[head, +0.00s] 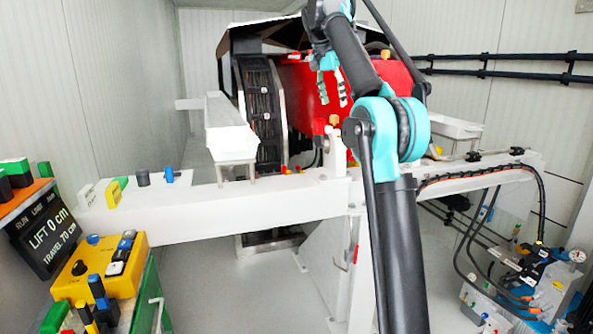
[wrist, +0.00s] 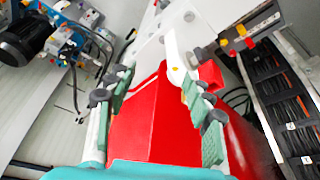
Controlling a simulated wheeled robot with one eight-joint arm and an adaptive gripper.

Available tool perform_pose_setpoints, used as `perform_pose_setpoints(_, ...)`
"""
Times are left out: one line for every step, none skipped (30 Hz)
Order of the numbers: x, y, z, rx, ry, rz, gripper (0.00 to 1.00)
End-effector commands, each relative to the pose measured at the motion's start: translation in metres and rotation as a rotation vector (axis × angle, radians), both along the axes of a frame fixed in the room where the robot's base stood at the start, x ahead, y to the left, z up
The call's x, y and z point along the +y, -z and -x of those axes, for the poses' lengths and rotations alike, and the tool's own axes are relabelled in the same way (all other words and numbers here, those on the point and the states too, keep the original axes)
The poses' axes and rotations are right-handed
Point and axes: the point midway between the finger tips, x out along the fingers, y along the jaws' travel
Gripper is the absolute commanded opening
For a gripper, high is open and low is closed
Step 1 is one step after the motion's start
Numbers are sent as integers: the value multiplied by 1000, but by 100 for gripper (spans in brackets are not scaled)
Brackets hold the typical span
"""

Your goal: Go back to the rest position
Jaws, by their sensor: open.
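My gripper (head: 333,98) hangs from the raised arm in the upper middle of the head view, in front of the red pump housing (head: 305,100). In the wrist view my gripper (wrist: 153,78) has its two green-padded fingers spread apart with nothing held between them. The red housing (wrist: 150,125) fills the space behind the fingers there. Whether any finger touches it cannot be told. My arm hides part of the housing and beam in the head view.
A white beam (head: 260,203) crosses the scene. A yellow control box (head: 100,268) and a lift display (head: 48,238) are at lower left. Hoses and a blue pump unit (head: 530,275) are at lower right. Grey floor shows between.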

Motion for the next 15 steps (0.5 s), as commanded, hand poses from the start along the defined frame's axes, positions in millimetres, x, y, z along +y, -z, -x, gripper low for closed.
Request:
perform_pose_setpoints(-2,6,0,2,-11,-2,52)
perform_pose_setpoints(-3,10,0,4,-20,-3,52)
perform_pose_setpoints(-4,16,0,7,-33,-5,52)
perform_pose_setpoints(-5,20,0,9,-44,-6,52)
perform_pose_setpoints(-6,26,0,10,-54,-7,52)
perform_pose_setpoints(-8,34,1,13,-71,-8,52)
perform_pose_setpoints(-10,41,2,15,-84,-10,52)
perform_pose_setpoints(-12,49,4,17,-98,-12,52)
perform_pose_setpoints(-14,61,6,21,-120,-14,52)
perform_pose_setpoints(-17,72,9,23,-138,-15,52)
perform_pose_setpoints(-19,83,13,26,-156,-17,52)
perform_pose_setpoints(-22,99,19,28,-182,-20,52)
perform_pose_setpoints(-25,112,24,29,-201,-21,52)
perform_pose_setpoints(-28,124,29,32,-220,-21,52)
perform_pose_setpoints(-31,141,38,33,-246,-23,52)
